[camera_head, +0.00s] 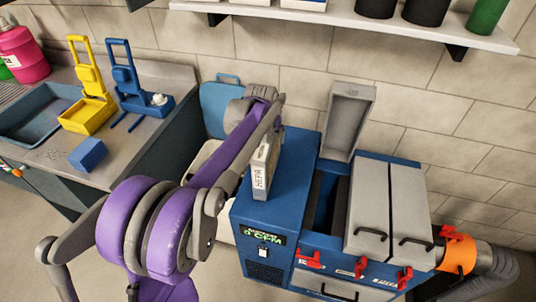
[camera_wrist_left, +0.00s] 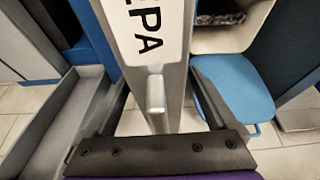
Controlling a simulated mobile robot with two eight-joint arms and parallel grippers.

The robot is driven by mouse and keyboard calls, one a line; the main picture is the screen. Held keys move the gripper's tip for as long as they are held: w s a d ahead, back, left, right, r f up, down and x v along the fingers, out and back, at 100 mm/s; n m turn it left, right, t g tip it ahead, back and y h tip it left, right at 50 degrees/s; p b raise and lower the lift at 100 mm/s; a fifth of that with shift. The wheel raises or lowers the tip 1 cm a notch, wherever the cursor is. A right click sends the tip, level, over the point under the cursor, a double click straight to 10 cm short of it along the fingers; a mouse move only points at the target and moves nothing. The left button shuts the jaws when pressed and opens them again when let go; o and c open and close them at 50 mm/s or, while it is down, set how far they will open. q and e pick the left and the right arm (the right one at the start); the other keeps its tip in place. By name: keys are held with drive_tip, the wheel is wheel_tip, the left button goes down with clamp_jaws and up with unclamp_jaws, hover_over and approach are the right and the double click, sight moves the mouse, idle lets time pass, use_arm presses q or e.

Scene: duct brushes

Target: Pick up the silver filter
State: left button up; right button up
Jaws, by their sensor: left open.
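The silver filter (camera_head: 261,178) is a slim upright box with HEPA lettering on its side. In the head view it stands on the blue machine's top, left of the open slot, partly hidden behind my left arm. In the left wrist view the silver filter (camera_wrist_left: 172,85) runs up the middle, with a small handle-like tab on its near edge. My left gripper (camera_wrist_left: 160,88) is open, with one finger on each side of the filter. I cannot tell whether either finger touches it. My right gripper is not in view.
The blue machine (camera_head: 272,214) has a raised grey lid (camera_head: 347,118), grey covers (camera_head: 371,205) and red clamps. An orange-collared duct (camera_head: 458,255) is at right. The counter at left holds yellow (camera_head: 87,110) and blue (camera_head: 133,98) holders and a blue block (camera_head: 88,154). A shelf (camera_head: 380,22) hangs above.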

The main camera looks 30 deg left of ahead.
use_arm(q)
drive_tip(key=shift+c, duration=0.2)
clamp_jaws()
idle(0.4)
